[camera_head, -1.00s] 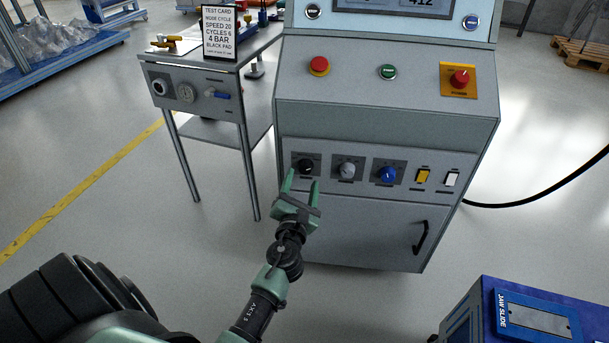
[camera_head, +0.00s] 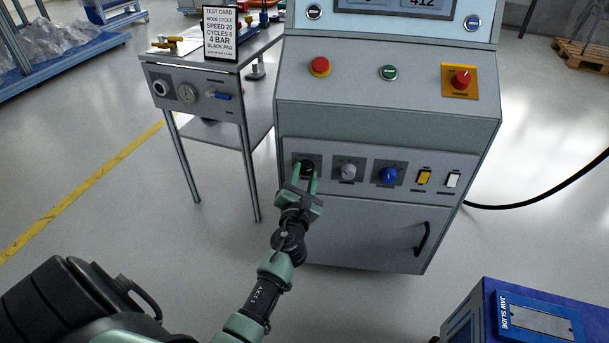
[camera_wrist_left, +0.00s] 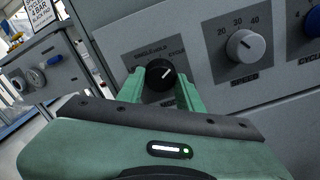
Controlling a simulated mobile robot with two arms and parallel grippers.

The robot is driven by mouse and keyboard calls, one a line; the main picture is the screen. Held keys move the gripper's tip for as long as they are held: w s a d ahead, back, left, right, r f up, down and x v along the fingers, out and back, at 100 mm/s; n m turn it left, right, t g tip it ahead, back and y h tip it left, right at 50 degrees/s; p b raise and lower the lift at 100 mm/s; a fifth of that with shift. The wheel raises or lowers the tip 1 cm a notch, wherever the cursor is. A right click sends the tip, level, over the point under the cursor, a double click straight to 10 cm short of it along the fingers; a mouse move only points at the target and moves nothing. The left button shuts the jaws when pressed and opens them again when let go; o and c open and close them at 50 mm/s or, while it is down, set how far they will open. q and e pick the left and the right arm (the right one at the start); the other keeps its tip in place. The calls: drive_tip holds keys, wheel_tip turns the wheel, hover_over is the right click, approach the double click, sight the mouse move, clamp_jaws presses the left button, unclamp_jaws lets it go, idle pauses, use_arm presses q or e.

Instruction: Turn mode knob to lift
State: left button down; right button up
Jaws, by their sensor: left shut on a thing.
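The black mode knob (camera_head: 307,166) is the leftmost knob on the lower panel of the grey machine (camera_head: 385,110). In the wrist view the knob (camera_wrist_left: 161,75) has a white pointer line aimed up and to the right, toward a label that looks like CYCLE. Other small labels sit above it at the left; I cannot make out LIFT. My left gripper (camera_head: 304,176) has one finger on each side of the knob and is shut on it. My right gripper is not in view.
A grey speed knob (camera_head: 348,171), a blue knob (camera_head: 388,175), a yellow switch (camera_head: 423,177) and a white switch (camera_head: 452,180) lie to the right. A side table (camera_head: 190,75) with a test card (camera_head: 220,34) stands left. A blue box (camera_head: 520,315) is at lower right.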

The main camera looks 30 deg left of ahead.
use_arm(q)
drive_tip(key=n, duration=0.5)
drive_tip(key=shift+f+b, duration=0.1)
drive_tip(key=shift+b, duration=0.25)
drive_tip(key=n+b, duration=0.1)
drive_tip(key=n, duration=0.4)
drive_tip(key=shift+d, duration=0.1)
drive_tip(key=n+b, duration=0.1)
drive_tip(key=n, duration=0.6)
drive_tip(key=shift+n+b, duration=0.3)
drive_tip(key=shift+n, duration=0.1)
drive_tip(key=n, duration=0.2)
drive_tip(key=shift+n, duration=0.3)
drive_tip(key=shift+n+b, duration=0.3)
drive_tip(key=shift+n, duration=1.4)
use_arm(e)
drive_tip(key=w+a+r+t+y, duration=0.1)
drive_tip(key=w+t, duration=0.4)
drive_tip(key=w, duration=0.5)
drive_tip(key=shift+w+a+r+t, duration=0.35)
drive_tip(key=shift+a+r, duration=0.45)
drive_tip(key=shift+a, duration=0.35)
use_arm(q)
drive_tip(key=c, duration=0.9)
unclamp_jaws()
drive_tip(key=shift+c, duration=0.2)
